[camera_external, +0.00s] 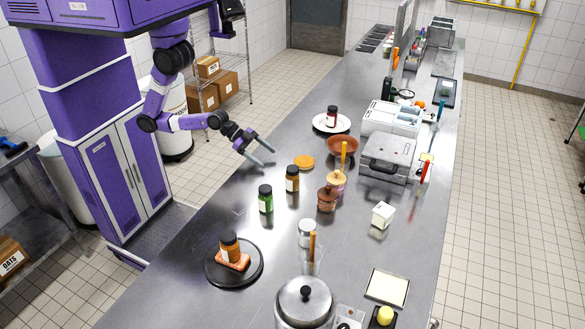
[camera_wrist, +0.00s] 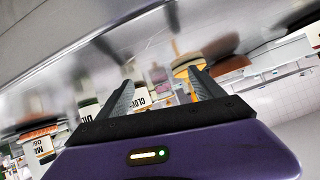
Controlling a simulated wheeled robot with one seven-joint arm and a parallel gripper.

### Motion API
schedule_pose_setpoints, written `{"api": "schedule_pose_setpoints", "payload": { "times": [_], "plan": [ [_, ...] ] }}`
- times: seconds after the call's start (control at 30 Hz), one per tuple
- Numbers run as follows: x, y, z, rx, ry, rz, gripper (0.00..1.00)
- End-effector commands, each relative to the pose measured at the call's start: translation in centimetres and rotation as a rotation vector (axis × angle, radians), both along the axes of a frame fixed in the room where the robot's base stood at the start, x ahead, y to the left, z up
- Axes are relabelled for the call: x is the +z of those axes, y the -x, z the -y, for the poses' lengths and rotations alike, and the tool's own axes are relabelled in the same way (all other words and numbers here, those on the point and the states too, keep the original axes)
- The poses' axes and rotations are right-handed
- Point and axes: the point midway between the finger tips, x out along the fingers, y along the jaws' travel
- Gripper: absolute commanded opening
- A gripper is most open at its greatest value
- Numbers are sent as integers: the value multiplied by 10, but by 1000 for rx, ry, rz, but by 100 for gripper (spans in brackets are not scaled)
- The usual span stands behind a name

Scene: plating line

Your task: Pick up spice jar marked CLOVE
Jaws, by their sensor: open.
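The spice jar marked CLOVE (camera_wrist: 140,101) shows in the wrist view between my fingers, nearer the left one, with only part of its label readable. It appears to be the upright orange-brown jar with a dark lid (camera_external: 292,179) on the steel counter in the external view. My gripper (camera_external: 268,158) is open and empty, above the counter edge, up and left of that jar and apart from it. Its two fingers also show in the wrist view (camera_wrist: 163,80). A green jar (camera_external: 265,199) stands close to the lower left of the CLOVE jar.
An orange disc (camera_external: 303,162) lies just behind the CLOVE jar. A brown pot (camera_external: 327,199) stands to its right, with a brown bowl (camera_external: 342,146) farther back. A dark red jar (camera_external: 332,116) is on a white plate (camera_external: 319,125).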

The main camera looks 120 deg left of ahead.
Motion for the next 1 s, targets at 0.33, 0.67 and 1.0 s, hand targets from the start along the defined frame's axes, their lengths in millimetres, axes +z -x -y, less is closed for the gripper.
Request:
{"api": "schedule_pose_setpoints", "payload": {
  "times": [0.33,0.67,1.0],
  "plan": [
    [-3,-78,14,-201,76,-37,77],
    [26,-141,54,-525,182,46,77],
    [37,-158,72,-619,199,80,77]
  ]
}}
